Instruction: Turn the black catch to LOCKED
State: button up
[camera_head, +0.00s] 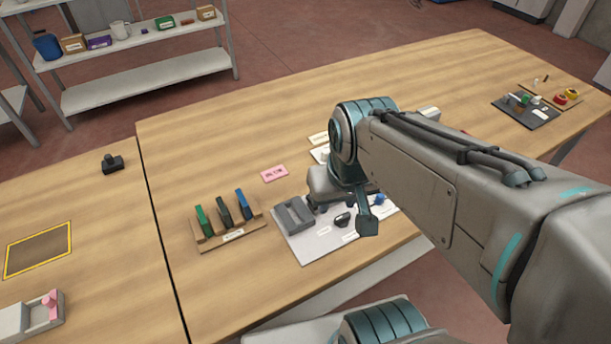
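A pale panel (305,251) lies on the wooden table and carries a grey block (293,214), a small black part (343,220) and a blue knob (379,199). The black part looks like the catch. Its labels are too small to read, so I cannot tell its setting. My gripper (341,212) is over the panel, pointing down, with its fingers apart. One finger shows just right of the black part; the other is partly hidden at the left. I see no contact with the black part. My arm and wrist hide the panel's back and right.
A wooden rack (231,239) with green, dark and blue pieces stands left of the panel. A pink card (274,173) lies behind it. A dark tray (525,111) with small items is at the far right. The table's left part is mostly clear.

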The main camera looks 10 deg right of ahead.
aim_at(342, 220)
jog(key=k, duration=1)
jog(key=z, duration=1.1)
jog(key=i, duration=1)
jog(key=u, duration=1.05)
